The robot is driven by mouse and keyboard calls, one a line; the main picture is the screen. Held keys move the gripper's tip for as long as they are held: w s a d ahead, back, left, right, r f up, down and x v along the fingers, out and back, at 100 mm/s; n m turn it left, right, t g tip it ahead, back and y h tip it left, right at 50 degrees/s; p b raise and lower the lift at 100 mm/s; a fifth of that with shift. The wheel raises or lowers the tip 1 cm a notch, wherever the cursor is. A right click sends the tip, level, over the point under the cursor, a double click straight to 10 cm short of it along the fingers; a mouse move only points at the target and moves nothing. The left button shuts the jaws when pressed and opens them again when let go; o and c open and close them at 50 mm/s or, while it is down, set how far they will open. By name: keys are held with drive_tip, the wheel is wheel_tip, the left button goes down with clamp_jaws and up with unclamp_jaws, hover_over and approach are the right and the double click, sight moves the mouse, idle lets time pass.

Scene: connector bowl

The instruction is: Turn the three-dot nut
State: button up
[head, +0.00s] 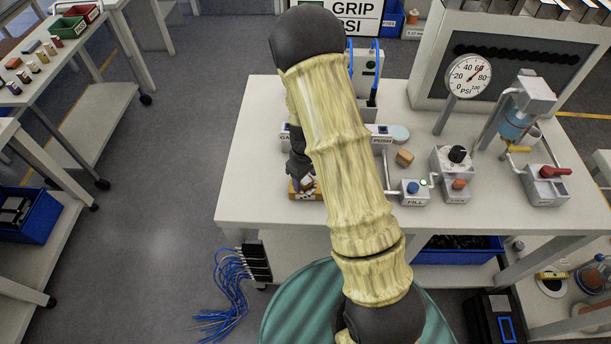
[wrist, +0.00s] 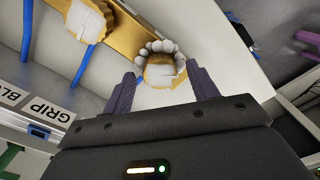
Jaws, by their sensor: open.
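In the wrist view, a scalloped grey-white nut with a tan middle (wrist: 162,66) sits on a yellow-brown bar (wrist: 128,42). I cannot make out dots on either, so I cannot tell which is the three-dot nut. My gripper (wrist: 160,74) is open, with its two dark purple fingers to the left and right of the nearer nut. Contact is not clear. In the head view my gripper (head: 303,186) is low over the bench's left part, and my arm hides much around it.
The white bench (head: 255,170) carries a FILL box (head: 414,192), a knob box (head: 453,163), a red-handled valve (head: 547,185) and a pressure gauge (head: 466,77). A small orange-brown block (head: 404,157) lies right of my arm. Blue hoses (wrist: 28,25) rise near the nuts.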

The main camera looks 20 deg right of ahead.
drive_tip(key=shift+f, duration=0.3)
drive_tip(key=c, duration=1)
